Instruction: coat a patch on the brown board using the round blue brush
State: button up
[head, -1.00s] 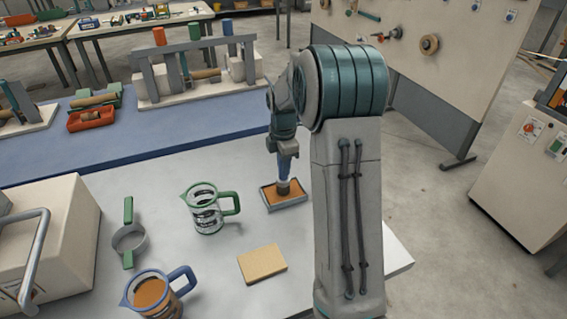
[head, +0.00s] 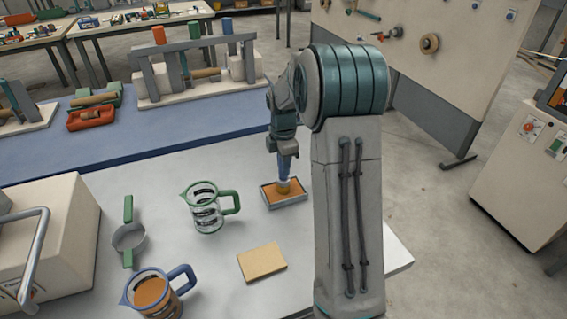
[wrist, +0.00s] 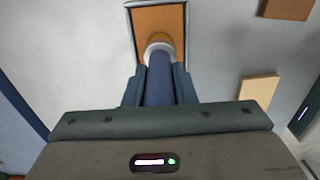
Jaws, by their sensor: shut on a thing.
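My gripper (head: 287,158) is shut on the round blue brush (head: 284,178), which it holds upright, tip down. In the wrist view the brush's blue handle (wrist: 159,78) is between the fingers (wrist: 158,90). The brush's tip is inside a grey-rimmed tray (head: 286,206) of orange-brown liquid, also in the wrist view (wrist: 186,12). The tip looks orange-brown; how deep it is I cannot tell. A brown board (wrist: 288,8) is partly in the wrist view at upper right. I cannot make it out in the head view, where my arm covers part of the table.
A tan board (head: 262,262) lies near the tray. A green-handled jug (head: 205,208), a blue-handled jug (head: 152,294) with brown liquid and a green-handled strainer (head: 128,238) stand to the left. A beige box (head: 60,235) is at far left.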

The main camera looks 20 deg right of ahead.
dwell(0.3)
jog(key=shift+r+p, duration=2.65)
jog(key=shift+r, duration=0.85)
